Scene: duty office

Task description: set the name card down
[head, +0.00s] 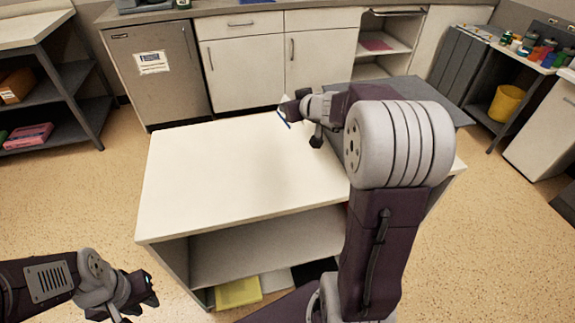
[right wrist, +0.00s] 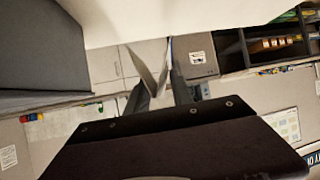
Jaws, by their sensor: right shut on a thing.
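The name card (right wrist: 152,68) is a thin, pale folded card between the fingers of my right gripper (right wrist: 160,95) in the right wrist view. In the head view my right gripper (head: 294,110) is over the far edge of the white table top (head: 225,170). Only a small blue-edged bit of the card (head: 284,117) shows there. I cannot tell whether the card touches the table. My left gripper (head: 147,288) is low at the lower left, in front of the table and away from the card; its jaw opening is unclear.
The table top's left and middle are bare. A dark grey panel (head: 430,92) lies at its right, partly behind my right arm. Yellow and white items lie below, on the lower level. Cabinets (head: 240,55) line the back; a shelf (head: 60,85) stands left, a yellow bucket (head: 507,103) right.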

